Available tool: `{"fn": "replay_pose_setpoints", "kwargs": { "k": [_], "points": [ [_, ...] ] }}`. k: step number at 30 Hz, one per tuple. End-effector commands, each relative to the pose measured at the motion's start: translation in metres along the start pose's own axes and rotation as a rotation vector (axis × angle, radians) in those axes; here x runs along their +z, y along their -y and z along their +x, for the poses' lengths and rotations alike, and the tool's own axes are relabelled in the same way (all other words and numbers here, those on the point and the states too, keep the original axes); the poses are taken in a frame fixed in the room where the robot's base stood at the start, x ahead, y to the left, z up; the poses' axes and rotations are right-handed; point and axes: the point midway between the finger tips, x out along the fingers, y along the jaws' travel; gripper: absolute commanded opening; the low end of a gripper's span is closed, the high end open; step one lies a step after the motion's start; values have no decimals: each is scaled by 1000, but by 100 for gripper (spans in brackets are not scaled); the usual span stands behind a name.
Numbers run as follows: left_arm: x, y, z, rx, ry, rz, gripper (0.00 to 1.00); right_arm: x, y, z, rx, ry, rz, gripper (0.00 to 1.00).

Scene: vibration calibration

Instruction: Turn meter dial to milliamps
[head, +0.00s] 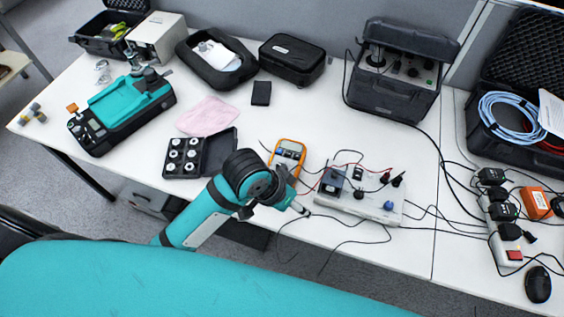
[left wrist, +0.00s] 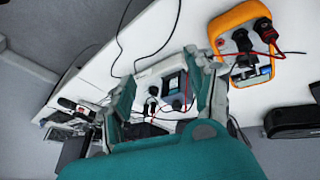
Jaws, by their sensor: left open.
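The meter (head: 288,151) has an orange-yellow case and lies on the white table, just beyond my left wrist. In the left wrist view the meter (left wrist: 231,19) is at the upper right, with black and red leads plugged in. Its dial is hard to make out among the plugs and leads. My left gripper (left wrist: 162,72) is open and empty, its two teal-backed fingers spread apart. The meter is outside the fingers, to their right in that view. In the head view my wrist hides the near end of the meter. My right gripper is in neither view.
A white circuit board unit (head: 350,208) with knobs and leads stands right of the meter. A black case of small weights (head: 173,168) is to the left. A teal instrument (head: 122,105), a pink cloth (head: 208,115) and black cases (head: 292,60) stand farther back. Loose cables cross the front edge.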

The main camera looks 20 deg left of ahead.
Motion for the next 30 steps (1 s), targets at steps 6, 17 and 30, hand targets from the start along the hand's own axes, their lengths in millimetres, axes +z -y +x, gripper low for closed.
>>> {"fn": "replay_pose_setpoints", "kwargs": {
  "k": [6,17,30],
  "points": [
    [-52,-2,7,13,110,77,57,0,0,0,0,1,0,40],
    [-118,84,-34,-191,317,-83,57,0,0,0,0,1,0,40],
    [-127,119,-41,-258,358,-194,57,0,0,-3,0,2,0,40]
  ]
}}
